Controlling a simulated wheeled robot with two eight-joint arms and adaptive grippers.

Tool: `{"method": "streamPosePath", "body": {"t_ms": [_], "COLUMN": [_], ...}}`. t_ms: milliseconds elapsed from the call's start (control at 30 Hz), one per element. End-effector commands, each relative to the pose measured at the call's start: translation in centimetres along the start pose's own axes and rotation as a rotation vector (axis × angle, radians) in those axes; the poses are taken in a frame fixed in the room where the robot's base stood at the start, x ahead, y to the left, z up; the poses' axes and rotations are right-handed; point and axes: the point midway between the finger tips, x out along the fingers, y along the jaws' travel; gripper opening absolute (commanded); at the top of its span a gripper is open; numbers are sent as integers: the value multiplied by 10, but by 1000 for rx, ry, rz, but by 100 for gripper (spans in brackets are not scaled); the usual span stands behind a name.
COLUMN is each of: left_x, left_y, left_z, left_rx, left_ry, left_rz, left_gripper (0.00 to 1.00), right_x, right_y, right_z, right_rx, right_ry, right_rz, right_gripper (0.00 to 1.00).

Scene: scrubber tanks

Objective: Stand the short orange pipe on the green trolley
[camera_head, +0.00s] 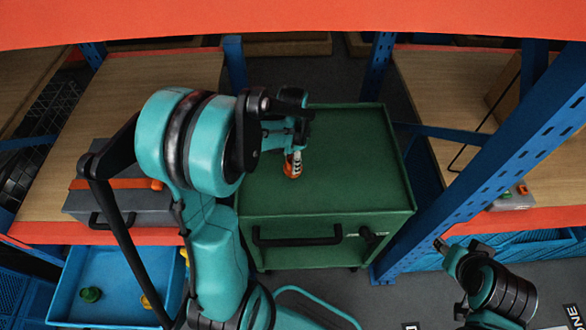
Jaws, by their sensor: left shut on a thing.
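The green trolley (352,165) stands in the middle, its flat top otherwise bare and its black handle facing me. My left gripper (295,154) reaches over the left part of the trolley top, pointing down. It is shut on the short orange pipe (292,171), whose lower end shows below the fingers. The pipe looks roughly upright. I cannot tell whether its bottom touches the trolley top. The gripper hides the pipe's upper part. My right gripper (441,245) is at the lower right, away from the trolley; its jaws are too small to read.
Blue-and-orange racks with wooden shelves flank the trolley, and a blue post (495,150) rises close on its right. A grey toolbox (95,205) sits on the left shelf. Below it is a blue bin (120,275) with small green and yellow parts. An orange beam (290,22) crosses the top.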

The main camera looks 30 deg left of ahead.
Motion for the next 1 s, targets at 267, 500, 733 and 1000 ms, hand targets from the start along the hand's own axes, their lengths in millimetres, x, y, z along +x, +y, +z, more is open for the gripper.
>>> {"method": "streamPosePath", "body": {"t_ms": [267,500,733,1000], "left_x": [37,36,38,38], "left_y": [0,1,1,1], "left_z": [0,0,0,0], "left_rx": [0,0,0,0], "left_ry": [0,0,0,0], "left_rz": [0,0,0,0], "left_gripper": [4,4,52,52], "right_x": [13,12,14,14], "right_y": [0,0,0,0], "right_z": [9,8,10,10], "right_rx": [0,0,0,0], "right_ry": [0,0,0,0], "right_rz": [0,0,0,0], "right_gripper": [40,40,40,40]}}
